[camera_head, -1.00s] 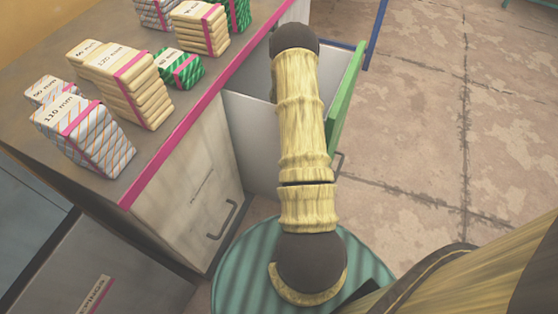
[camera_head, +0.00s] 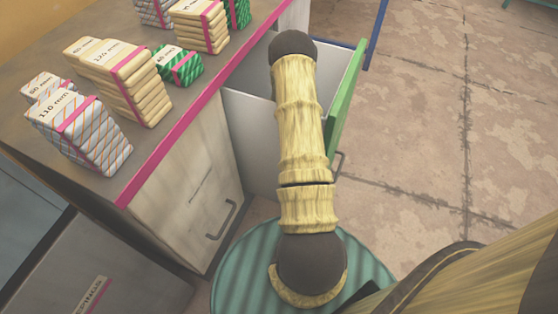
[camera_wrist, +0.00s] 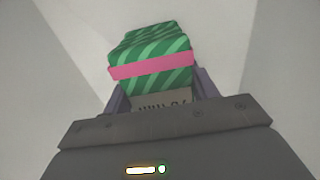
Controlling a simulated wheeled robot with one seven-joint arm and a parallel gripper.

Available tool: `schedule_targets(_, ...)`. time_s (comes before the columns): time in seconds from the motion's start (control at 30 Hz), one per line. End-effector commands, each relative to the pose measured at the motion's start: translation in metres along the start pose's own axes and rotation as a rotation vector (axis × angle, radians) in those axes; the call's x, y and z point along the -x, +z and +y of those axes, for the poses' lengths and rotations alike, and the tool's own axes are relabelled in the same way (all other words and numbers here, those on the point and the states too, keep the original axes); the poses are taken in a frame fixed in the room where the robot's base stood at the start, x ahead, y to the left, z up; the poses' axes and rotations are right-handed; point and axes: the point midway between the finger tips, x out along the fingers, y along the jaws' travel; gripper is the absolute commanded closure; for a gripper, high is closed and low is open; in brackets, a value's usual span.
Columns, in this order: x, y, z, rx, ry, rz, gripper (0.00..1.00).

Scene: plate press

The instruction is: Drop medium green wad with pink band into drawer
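A green striped wad with a pink band (camera_wrist: 152,66) is between the two fingers of my gripper (camera_wrist: 160,92) in the wrist view. The fingers sit against its sides, and a pale label with dark print shows at its near end. Pale grey walls surround it in that view. In the head view a drawer with a green front (camera_head: 346,100) stands open from the cabinet. My arm reaches over it and hides my gripper, the held wad and part of the drawer inside.
The cabinet top (camera_head: 60,140) holds several banded wads: white striped ones (camera_head: 85,130), cream ones (camera_head: 130,85) and a small green one (camera_head: 180,66). Closed cabinet fronts (camera_head: 190,195) stand left of the open drawer. Open floor (camera_head: 430,140) lies to the right.

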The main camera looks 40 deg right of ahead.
Motion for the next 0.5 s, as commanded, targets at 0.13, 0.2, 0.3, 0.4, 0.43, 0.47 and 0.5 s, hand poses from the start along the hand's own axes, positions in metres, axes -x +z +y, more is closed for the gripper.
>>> schedule_targets(0.13, 0.0004, -0.0002, 0.0002, 0.0, 0.001, 0.0, 0.2)
schedule_targets(0.2, 0.0004, -0.0002, 0.0002, 0.0, 0.001, 0.0, 0.2)
schedule_targets(0.3, 0.0005, -0.0003, 0.0002, 0.0, 0.001, 0.0, 0.2)
schedule_targets(0.4, 0.0017, -0.0003, 0.0003, 0.0, 0.001, 0.001, 0.2)
schedule_targets(0.43, 0.0029, -0.0004, 0.0004, 0.0, 0.001, 0.001, 0.2)
schedule_targets(0.47, 0.0046, -0.0004, 0.0005, 0.0, 0.001, 0.001, 0.2)
schedule_targets(0.5, 0.0077, -0.0005, 0.0007, 0.0, 0.002, 0.001, 0.2)
